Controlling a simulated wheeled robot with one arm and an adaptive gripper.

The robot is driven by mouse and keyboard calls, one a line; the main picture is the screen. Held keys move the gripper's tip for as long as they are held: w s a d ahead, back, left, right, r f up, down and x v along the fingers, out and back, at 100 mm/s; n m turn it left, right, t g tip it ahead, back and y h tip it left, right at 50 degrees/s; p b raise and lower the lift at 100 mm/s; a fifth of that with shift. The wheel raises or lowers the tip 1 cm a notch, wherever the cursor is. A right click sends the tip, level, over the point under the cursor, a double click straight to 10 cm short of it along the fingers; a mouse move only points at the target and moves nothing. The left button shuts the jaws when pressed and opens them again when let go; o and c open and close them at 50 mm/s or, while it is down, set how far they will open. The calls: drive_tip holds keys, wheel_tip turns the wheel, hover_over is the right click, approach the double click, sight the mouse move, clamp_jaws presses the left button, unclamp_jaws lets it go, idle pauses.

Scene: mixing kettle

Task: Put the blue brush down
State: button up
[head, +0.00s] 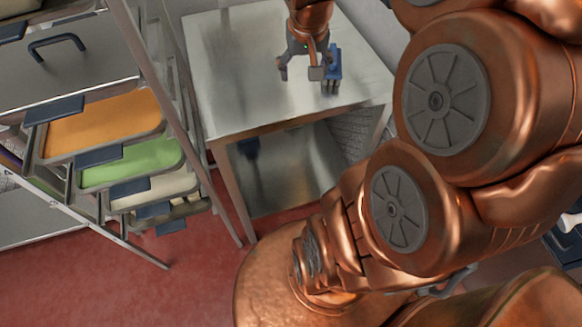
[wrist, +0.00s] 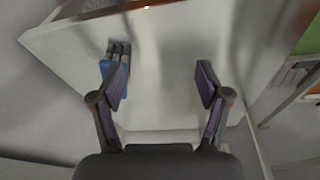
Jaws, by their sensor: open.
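The blue brush (head: 334,72) is at the right side of my gripper in the head view, over the steel table (head: 225,95). In the wrist view the blue brush (wrist: 105,68) shows beside the left finger, partly hidden by it, with its greyish end toward the top. My gripper (head: 302,70) is open above the table top. In the wrist view the fingers of my gripper (wrist: 162,84) are wide apart with only bare table (wrist: 160,60) between them. I cannot tell whether the brush touches the left finger.
A rack at the left holds trays of orange (head: 105,124), green (head: 130,160) and pale contents, close to the table's left side. The table's left part is clear. A lower shelf (head: 285,175) lies under the top. The floor (head: 190,270) in front is red.

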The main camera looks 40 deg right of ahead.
drive_tip(key=s+a+f+n+g, duration=0.2)
drive_tip(key=s+a, duration=0.6)
drive_tip(key=s, duration=0.1)
drive_tip(key=s+a+f+n+g+y, duration=0.1)
drive_tip(key=s+a+f+n+g, duration=0.1)
drive_tip(key=s+a, duration=0.6)
drive_tip(key=shift+s+a+f+n, duration=0.15)
drive_tip(key=shift+s+a+n, duration=0.2)
drive_tip(key=shift+a+n, duration=0.45)
drive_tip(key=shift+o, duration=0.5)
wheel_tip(320, 180, up, 3)
drive_tip(key=p, duration=0.3)
drive_tip(key=shift+c, duration=0.2)
